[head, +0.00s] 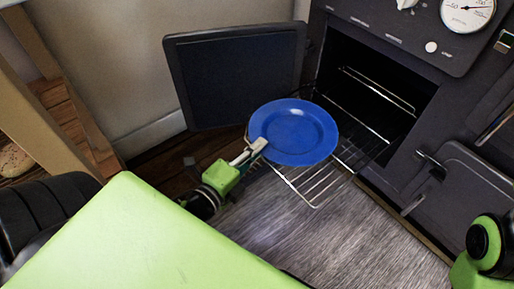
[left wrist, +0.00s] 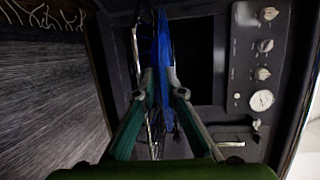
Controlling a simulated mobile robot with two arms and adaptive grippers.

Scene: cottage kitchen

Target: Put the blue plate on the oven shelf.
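The blue plate (head: 294,133) is over the pulled-out wire oven shelf (head: 312,184) in the head view. My left gripper (head: 258,148) is shut on the plate's near-left rim. In the left wrist view the plate (left wrist: 163,75) shows edge-on between the two fingers (left wrist: 162,90). Whether the plate touches the shelf or is just above it, I cannot tell. The plate hides part of the shelf. Of my right arm only a green and black part shows at the lower right of the head view; its gripper is not visible.
The oven door (head: 238,78) stands open to the left of the dark oven opening (head: 375,85). The oven front has knobs and a gauge (head: 468,12). A lower door (head: 462,185) is at the right. A wooden shelf unit (head: 50,90) stands at the left. The floor in front is clear.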

